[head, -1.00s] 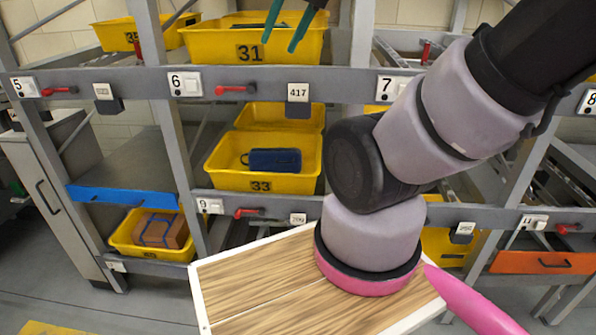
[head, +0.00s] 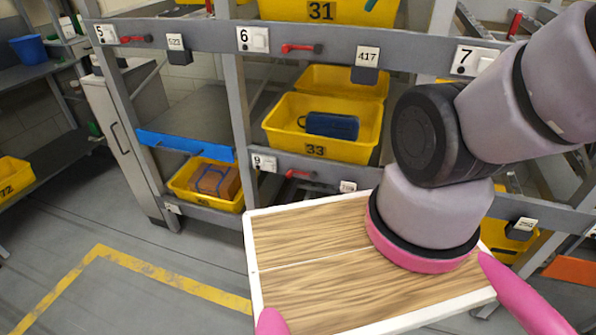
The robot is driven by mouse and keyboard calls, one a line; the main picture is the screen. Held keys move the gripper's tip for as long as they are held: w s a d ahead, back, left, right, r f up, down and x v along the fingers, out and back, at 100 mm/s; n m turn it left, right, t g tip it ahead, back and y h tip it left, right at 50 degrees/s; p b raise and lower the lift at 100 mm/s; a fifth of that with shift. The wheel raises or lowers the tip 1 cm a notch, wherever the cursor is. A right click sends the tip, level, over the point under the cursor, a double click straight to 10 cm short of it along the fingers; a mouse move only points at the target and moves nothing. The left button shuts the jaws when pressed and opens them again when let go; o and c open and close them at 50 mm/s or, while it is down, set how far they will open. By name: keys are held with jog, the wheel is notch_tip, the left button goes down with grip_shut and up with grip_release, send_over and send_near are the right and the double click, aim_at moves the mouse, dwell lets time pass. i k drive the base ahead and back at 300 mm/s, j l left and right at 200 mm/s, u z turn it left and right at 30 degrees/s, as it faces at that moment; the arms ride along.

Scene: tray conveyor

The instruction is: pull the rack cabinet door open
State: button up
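The grey cabinet (head: 148,150) stands at the left end of the rack. My gripper shows only as a teal fingertip (head: 371,5) at the top edge of the head view. It is well up and to the right of the cabinet, apart from it. The rest of my gripper is out of the frame, so its opening cannot be seen.
The rack holds yellow bins, one (head: 322,128) with a blue case. A blue-fronted shelf (head: 185,145) and a low yellow bin (head: 205,185) are right of the cabinet. A shelf with a blue bucket (head: 28,48) stands far left. The floor before the cabinet is clear.

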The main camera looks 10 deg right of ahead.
aim_at(99, 98)
jog(key=i+j+u, duration=0.1)
jog(key=u, duration=0.4)
jog(key=i+j+u, duration=0.35)
jog(key=i+u, duration=0.3)
jog(key=i, duration=0.15)
jog(key=i+j+u, duration=0.15)
jog(key=i, duration=1.3)
jog(key=l, duration=0.1)
